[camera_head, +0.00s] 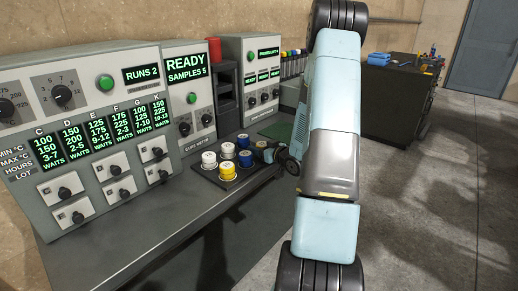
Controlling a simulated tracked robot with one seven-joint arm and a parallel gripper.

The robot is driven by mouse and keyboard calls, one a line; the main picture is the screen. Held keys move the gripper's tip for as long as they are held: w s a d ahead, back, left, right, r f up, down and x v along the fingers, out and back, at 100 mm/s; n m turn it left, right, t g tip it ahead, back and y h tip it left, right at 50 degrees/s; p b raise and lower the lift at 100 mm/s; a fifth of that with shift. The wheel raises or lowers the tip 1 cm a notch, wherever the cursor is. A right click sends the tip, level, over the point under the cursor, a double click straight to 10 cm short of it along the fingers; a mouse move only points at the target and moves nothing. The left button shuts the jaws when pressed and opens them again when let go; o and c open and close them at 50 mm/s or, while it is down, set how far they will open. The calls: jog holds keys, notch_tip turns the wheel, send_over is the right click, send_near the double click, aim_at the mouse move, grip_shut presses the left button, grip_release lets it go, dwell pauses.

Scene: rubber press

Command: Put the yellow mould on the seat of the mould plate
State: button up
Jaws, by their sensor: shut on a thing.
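A yellow mould (227,171) with a pale top shows at the front of a dark tray (204,173) on the bench, among white and blue moulds.
White moulds (209,158) and blue moulds (245,158) stand close beside the yellow one. Control cabinets (95,130) line the back of the bench. A red-topped dark stand (215,50) is behind. The front bench strip (150,235) is clear. A dark table (395,105) stands at right.

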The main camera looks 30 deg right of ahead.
jog(key=o, duration=1.2)
jog(key=shift+f, duration=0.1)
jog(key=v, duration=1.2)
jog(key=s+a+r+m+g+h, duration=0.1)
jog(key=a+r+g+h, duration=0.25)
jog(key=r, duration=0.45)
jog(key=a+r+g+h, duration=0.2)
jog(key=a+r+h, duration=0.15)
jog(key=r, duration=0.55)
jog(key=s+a+r+g+y, duration=0.1)
jog(key=s+a+r+g, duration=0.1)
jog(key=s+a, duration=0.6)
jog(key=s+a+r+m+g+y, duration=0.1)
jog(key=s+a+r+g+y, duration=0.1)
jog(key=s+a+r, duration=0.3)
jog(key=s+a, duration=0.4)
jog(key=s, duration=0.5)
jog(key=shift+a+m+g+y, duration=0.25)
jog(key=shift+m+g+y, duration=0.05)
jog(key=shift+g, duration=0.05)
